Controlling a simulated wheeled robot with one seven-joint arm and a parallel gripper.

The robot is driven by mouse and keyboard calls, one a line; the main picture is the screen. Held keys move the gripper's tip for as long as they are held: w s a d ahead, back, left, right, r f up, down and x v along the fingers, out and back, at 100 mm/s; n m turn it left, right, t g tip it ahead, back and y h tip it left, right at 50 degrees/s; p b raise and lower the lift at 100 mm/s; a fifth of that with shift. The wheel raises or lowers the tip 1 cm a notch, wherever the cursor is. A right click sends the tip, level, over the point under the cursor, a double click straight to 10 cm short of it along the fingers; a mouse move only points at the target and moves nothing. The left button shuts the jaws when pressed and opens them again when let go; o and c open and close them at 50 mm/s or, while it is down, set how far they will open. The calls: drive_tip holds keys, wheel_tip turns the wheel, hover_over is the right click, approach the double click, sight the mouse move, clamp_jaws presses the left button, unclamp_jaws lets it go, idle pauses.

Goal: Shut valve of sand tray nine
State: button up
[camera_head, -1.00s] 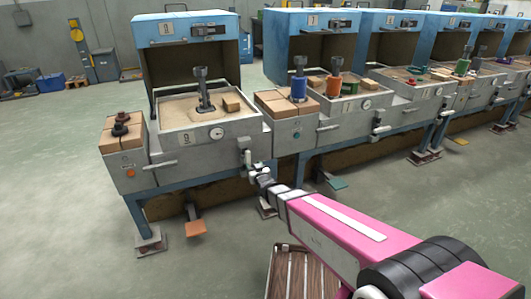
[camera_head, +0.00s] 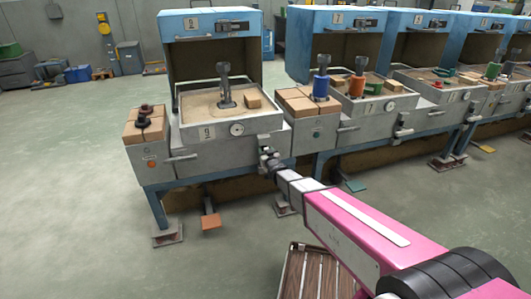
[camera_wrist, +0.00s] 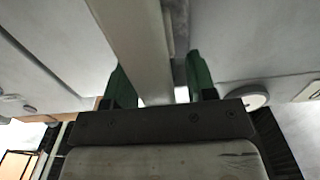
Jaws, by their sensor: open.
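Sand tray nine (camera_head: 275,118) is the near station on the left, a grey sand-filled tray with a 9 plate (camera_head: 208,132) and a round gauge (camera_head: 236,129) on its front. Its valve (camera_head: 264,152) is a small metal fitting at the front right corner. My gripper (camera_head: 270,164) is right at this valve and partly covers it. In the wrist view my gripper (camera_wrist: 160,85) is open, with green fingers on either side of a pale grey bar (camera_wrist: 142,45). I cannot tell whether the fingers touch the bar. The gauge also shows in the wrist view (camera_wrist: 255,101).
A blue hood (camera_head: 211,50) stands over the tray. A block with dark knobs and bricks (camera_head: 146,127) is on its left. More such stations run off to the right. An orange pedal (camera_head: 211,221) is below.

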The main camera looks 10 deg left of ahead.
drive_tip(key=shift+w, duration=0.1)
clamp_jaws()
drive_tip(key=shift+m, duration=0.4)
drive_tip(key=m, duration=0.1)
drive_tip(key=d+m, duration=0.1)
drive_tip(key=m, duration=0.1)
drive_tip(key=shift+w+d+f+m, duration=0.1)
drive_tip(key=shift+w+f+m, duration=0.1)
drive_tip(key=shift+w+m, duration=0.15)
drive_tip(key=shift+w+d+f+m, duration=0.35)
drive_tip(key=shift+f+m, duration=0.3)
drive_tip(key=shift+m, duration=1.6)
drive_tip(key=shift+w+d+f+m, duration=0.1)
drive_tip(key=shift+d+f+m, duration=0.45)
drive_tip(key=shift+m, duration=1.7)
drive_tip(key=shift+w+d+f+m, duration=0.25)
drive_tip(key=shift+f+m, duration=0.5)
drive_tip(key=shift+m, duration=1.5)
